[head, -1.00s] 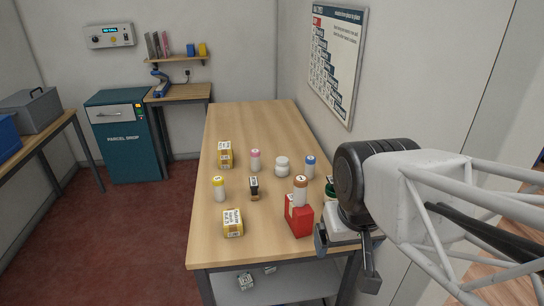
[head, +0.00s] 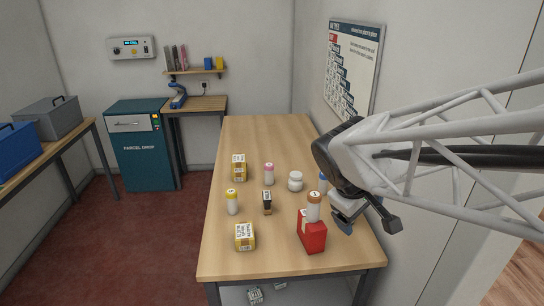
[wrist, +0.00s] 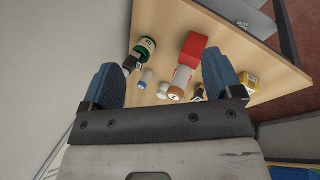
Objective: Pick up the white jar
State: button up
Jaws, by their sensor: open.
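The white jar (head: 295,181), squat with a white lid, stands upright on the wooden counter in the head view, right of a pink-capped bottle (head: 269,174). In the wrist view, a small white shape (wrist: 163,91) beside the brown-capped bottle looks like the jar, partly hidden. My gripper (head: 366,220) is open and empty above the counter's right side, to the right of and nearer than the jar. In the wrist view its blue fingers (wrist: 162,68) are spread wide with nothing held between them.
A brown-capped bottle (head: 313,206) stands by a red box (head: 312,236), between gripper and jar. A blue-capped bottle (head: 323,184) is partly hidden by my arm. A green-lidded jar (wrist: 145,47) shows in the wrist view. The counter's far half (head: 265,135) is clear.

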jog(key=w+d+n+t+h, duration=0.15)
jog(key=w+n, duration=0.35)
jog(key=w, duration=0.6)
jog(key=n+t+h, duration=0.3)
jog(key=n+t, duration=0.4)
jog(key=n, duration=1.1)
send_over(293, 176)
jog(key=s+a, duration=0.2)
notch_tip(293, 176, down, 12)
jog(key=shift+d, duration=0.2)
jog(key=shift+s+g, duration=0.15)
jog(key=shift+g, duration=0.1)
jog(key=shift+f, duration=3.4)
jog(key=shift+d, duration=0.1)
jog(key=shift+x, duration=2.45)
